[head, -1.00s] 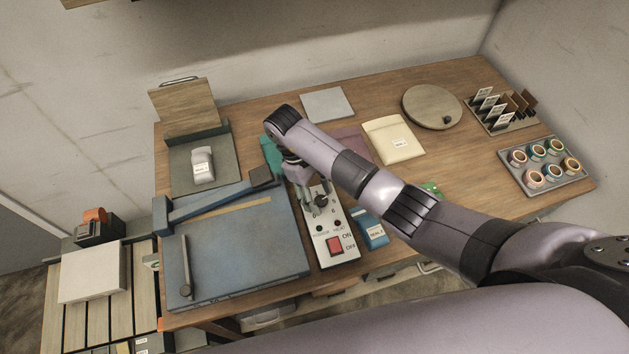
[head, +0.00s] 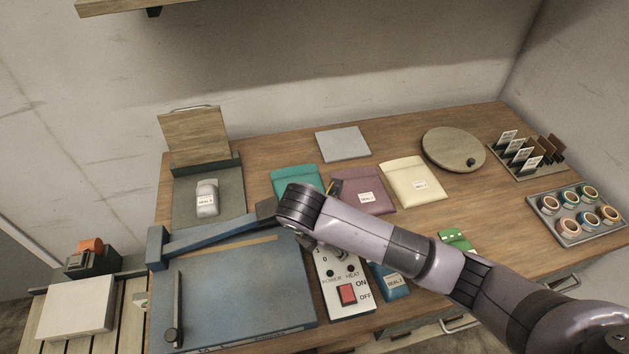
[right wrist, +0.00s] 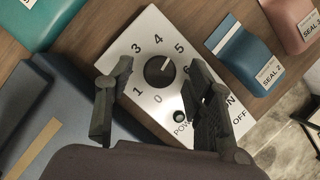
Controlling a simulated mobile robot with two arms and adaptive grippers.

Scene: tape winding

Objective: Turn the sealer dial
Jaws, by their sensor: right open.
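The sealer dial (right wrist: 159,71) is a round black knob on a white control panel (right wrist: 205,120) numbered around it. Its white mark points between 4 and 5, nearer 5. My right gripper (right wrist: 160,100) is open and empty. In the right wrist view its fingers show to the lower left and lower right of the dial, with a gap around it; contact does not show. In the head view the panel (head: 339,301) stands right of the blue sealer (head: 235,290), and my right arm hides most of the dial and fingers. My left gripper is out of view.
A red ON/OFF switch (head: 347,294) is on the panel's front. A blue packet (head: 389,281) lies beside it. Teal (head: 297,181), purple (head: 364,190) and cream (head: 413,182) pouches lie behind. The sealer's blue lever (head: 205,238) is raised close to my right wrist.

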